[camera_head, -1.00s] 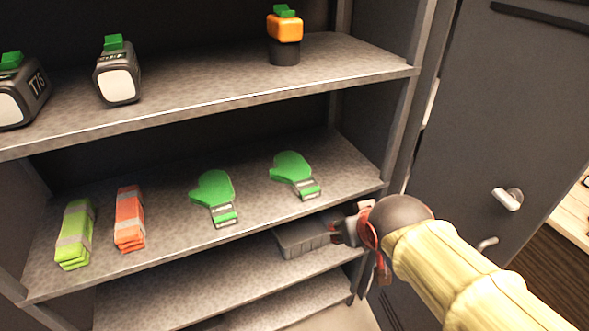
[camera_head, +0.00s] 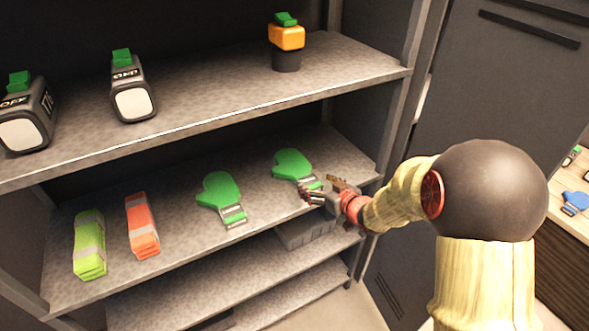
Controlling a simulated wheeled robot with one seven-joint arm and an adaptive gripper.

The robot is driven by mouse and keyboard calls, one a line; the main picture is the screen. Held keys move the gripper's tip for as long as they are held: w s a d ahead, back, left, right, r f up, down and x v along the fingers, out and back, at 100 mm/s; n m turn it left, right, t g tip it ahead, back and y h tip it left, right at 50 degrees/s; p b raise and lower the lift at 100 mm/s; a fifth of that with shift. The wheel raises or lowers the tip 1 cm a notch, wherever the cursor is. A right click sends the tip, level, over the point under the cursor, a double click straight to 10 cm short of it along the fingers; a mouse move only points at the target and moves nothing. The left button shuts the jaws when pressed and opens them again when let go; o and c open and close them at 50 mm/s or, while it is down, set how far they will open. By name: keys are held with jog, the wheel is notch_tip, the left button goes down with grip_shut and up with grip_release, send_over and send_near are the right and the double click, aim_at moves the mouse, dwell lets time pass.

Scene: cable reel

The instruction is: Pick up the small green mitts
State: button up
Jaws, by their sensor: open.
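Two green mitts with grey-striped cuffs lie on the middle shelf. The left mitt (camera_head: 219,192) lies apart from my arm. The right mitt (camera_head: 291,165) lies nearer the shelf's right end. My gripper (camera_head: 318,189) is open at the cuff of the right mitt, with its fingers pointing left and partly covering the cuff. I cannot tell whether the fingers touch the mitt or are only in front of it.
A folded orange bundle (camera_head: 142,226) and a lime bundle (camera_head: 89,244) lie left on the middle shelf (camera_head: 180,250). A grey tray (camera_head: 300,233) sits below. The upper shelf (camera_head: 210,100) overhangs, and a shelf post stands at the right.

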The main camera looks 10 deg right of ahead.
aim_at(308, 179)
jog(key=b+x, duration=0.1)
jog(key=x, duration=0.4)
jog(key=shift+w+a+f+b, duration=0.1)
jog(key=shift+a+f+b, duration=0.05)
jog(key=shift+f+b, duration=0.25)
jog(key=shift+w+a, duration=0.1)
jog(key=shift+w, duration=0.3)
jog(key=shift+c, duration=1.1)
jog(key=c, duration=1.1)
jog(key=shift+c, duration=0.2)
